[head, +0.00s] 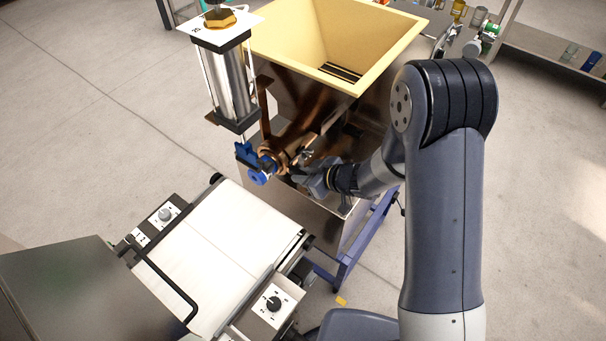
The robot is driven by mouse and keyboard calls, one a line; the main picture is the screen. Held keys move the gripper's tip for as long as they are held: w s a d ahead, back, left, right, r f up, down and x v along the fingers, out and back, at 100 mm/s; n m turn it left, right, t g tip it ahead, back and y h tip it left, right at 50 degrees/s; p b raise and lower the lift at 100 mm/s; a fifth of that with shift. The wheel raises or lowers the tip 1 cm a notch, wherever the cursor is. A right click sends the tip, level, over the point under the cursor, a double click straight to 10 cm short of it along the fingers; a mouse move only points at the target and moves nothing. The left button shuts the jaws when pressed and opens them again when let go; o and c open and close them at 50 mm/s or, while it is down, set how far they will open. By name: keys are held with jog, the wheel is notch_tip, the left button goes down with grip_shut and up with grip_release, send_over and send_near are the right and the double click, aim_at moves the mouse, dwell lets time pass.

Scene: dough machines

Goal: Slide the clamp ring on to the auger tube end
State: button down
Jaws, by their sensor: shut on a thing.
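The auger tube (297,137) is a brown, coppery tube that slopes down and left from beneath the cream hopper (335,40). At its lower end is a blue nozzle-like part (259,177). A coppery ring shape (273,158) sits around or beside the tube end, just behind the blue part; I take it for the clamp ring, but cannot tell if it is seated. My gripper (299,171) reaches in from the right, close to this ring, and is shut on it as far as I can tell. The fingertips are small and partly hidden among the dark parts.
A metal cylinder (223,85) stands upright left of the hopper, close above the tube end. A white conveyor belt (213,255) with knob boxes (273,303) lies below. A blue frame (359,243) stands under the machine. Open floor lies at left and right.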

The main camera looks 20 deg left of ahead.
jog(key=shift+w, duration=0.1)
jog(key=c, duration=0.9)
grip_release()
jog(key=shift+d+r, duration=0.15)
jog(key=shift+p+v, duration=1.15)
jog(key=shift+v, duration=0.95)
jog(key=v, duration=1)
jog(key=shift+s+d+r+b, duration=0.2)
jog(key=shift+d+b, duration=0.1)
jog(key=shift+a, duration=0.1)
